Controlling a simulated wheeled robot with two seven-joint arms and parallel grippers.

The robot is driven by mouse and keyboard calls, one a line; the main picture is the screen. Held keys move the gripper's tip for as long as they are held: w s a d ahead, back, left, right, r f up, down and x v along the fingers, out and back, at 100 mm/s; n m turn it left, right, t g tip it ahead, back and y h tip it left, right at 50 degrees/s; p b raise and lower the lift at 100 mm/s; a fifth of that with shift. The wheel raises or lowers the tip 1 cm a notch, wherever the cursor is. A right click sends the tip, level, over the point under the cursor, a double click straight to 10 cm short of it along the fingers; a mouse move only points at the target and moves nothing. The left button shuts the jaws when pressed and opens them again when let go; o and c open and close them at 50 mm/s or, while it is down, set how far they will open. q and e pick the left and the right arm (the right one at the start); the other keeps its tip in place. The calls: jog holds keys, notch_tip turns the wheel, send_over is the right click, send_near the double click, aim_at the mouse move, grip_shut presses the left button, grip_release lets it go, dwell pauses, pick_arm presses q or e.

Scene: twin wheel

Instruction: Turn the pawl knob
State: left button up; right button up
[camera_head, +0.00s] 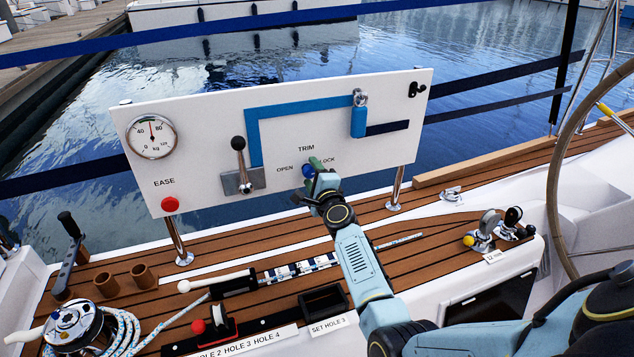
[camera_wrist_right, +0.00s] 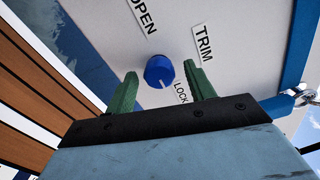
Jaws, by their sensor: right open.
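A blue round knob (camera_head: 308,170) sits on the white panel (camera_head: 210,118) below the word TRIM, between the labels OPEN and LOCK. In the right wrist view the knob (camera_wrist_right: 159,71) shows a white pointer mark turned toward LOCK. My right gripper (camera_head: 314,178) is at the panel, partly covering the knob and the LOCK label. Its green fingers are open, one on each side of the knob in the wrist view, with gaps visible. I cannot tell whether the tips reach past the knob's face. My left gripper is not in view.
The panel also carries a gauge (camera_head: 151,136), a red EASE button (camera_head: 170,204), a black-knobbed lever (camera_head: 239,158) and a blue strap (camera_head: 300,106) with a shackle. A winch (camera_head: 75,325) with rope stands lower left. A steering wheel (camera_head: 556,150) is at the right.

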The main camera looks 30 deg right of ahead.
jog(key=shift+s, duration=0.3)
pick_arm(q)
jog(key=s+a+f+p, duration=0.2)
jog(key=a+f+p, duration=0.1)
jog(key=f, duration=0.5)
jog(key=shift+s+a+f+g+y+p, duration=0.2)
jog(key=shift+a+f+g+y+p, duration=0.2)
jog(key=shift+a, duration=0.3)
pick_arm(e)
jog(key=v, duration=1.2)
jog(key=shift+s, duration=0.35)
jog(key=shift+a+f, duration=0.1)
